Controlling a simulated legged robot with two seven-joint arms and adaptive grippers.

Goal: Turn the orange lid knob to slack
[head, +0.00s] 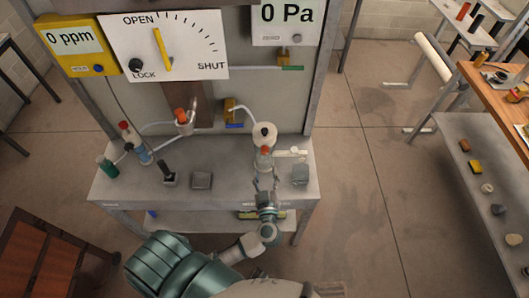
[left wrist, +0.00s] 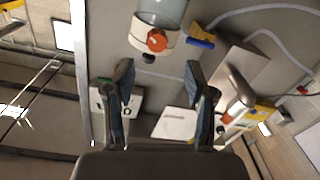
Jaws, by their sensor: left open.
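An orange knob (head: 265,150) shows on the clear vessel with a white top (head: 264,131) on the bench, just beyond my left gripper (head: 265,185). Another orange knob (head: 181,114) tops a piece of glassware further left. In the left wrist view, a round orange knob (left wrist: 157,40) sits on the white band of a clear vessel (left wrist: 160,14). My left gripper (left wrist: 158,78) is open, its two dark fingers apart with nothing between them. The knob lies beyond the fingertips and looks untouched. My right gripper is not in view.
A dial panel (head: 163,46) with a yellow pointer stands behind. Pale hoses cross the bench back.

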